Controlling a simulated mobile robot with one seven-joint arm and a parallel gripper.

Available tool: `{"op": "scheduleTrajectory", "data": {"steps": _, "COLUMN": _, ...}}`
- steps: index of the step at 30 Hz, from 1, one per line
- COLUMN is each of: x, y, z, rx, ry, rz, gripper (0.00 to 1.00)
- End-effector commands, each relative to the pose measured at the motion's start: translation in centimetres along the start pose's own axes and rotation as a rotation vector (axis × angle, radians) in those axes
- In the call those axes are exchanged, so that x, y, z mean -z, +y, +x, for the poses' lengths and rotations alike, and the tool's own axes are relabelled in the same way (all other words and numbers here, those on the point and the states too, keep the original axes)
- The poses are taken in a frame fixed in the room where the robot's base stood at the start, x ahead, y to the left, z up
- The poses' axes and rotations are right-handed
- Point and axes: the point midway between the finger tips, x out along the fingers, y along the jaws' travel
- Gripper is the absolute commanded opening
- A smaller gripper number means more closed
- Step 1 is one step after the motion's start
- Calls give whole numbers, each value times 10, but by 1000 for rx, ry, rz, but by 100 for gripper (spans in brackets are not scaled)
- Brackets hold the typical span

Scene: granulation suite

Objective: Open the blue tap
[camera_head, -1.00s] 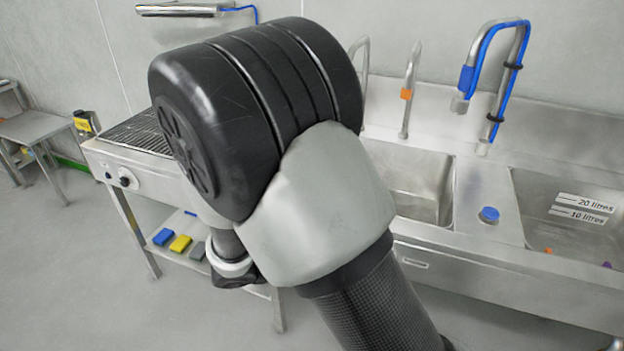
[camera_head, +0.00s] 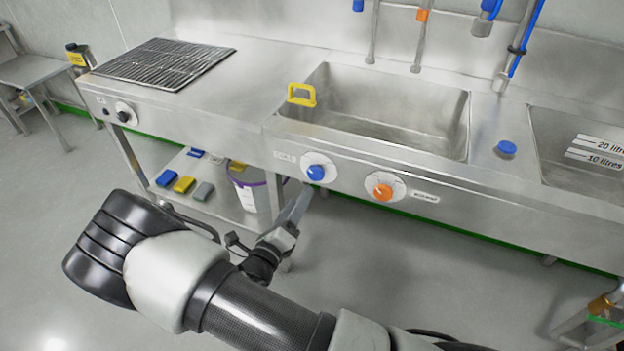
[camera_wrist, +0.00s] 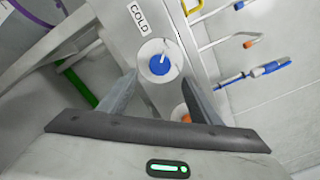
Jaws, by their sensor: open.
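The blue tap (camera_head: 316,172) is a round blue knob on a white disc on the front panel of the steel sink. In the wrist view the blue tap (camera_wrist: 160,64) lies just beyond the fingertips, between them in the picture, beside the word COLD. A pale pointer mark shows on its face. My gripper (camera_head: 296,200) is in front of the panel, just left of and below the tap. In the wrist view my gripper (camera_wrist: 164,80) is open, with nothing between its fingers. I see no clear contact with the tap.
An orange knob (camera_head: 384,187) sits right of the blue tap; it is partly behind a finger in the wrist view. A yellow handle (camera_head: 302,95) stands at the sink basin (camera_head: 390,105). A white bucket (camera_head: 255,190) stands on the lower shelf left of the tap.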

Motion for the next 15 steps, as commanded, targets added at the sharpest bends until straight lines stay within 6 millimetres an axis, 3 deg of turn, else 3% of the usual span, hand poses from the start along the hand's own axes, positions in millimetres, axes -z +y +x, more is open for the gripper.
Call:
{"op": "scheduleTrajectory", "data": {"steps": 9, "x": 2, "y": 0, "z": 68, "rx": 3, "ry": 2, "rz": 1, "gripper": 57}}
{"op": "scheduleTrajectory", "data": {"steps": 15, "x": 1, "y": 0, "z": 92, "rx": 2, "ry": 2, "rz": 1, "gripper": 57}}
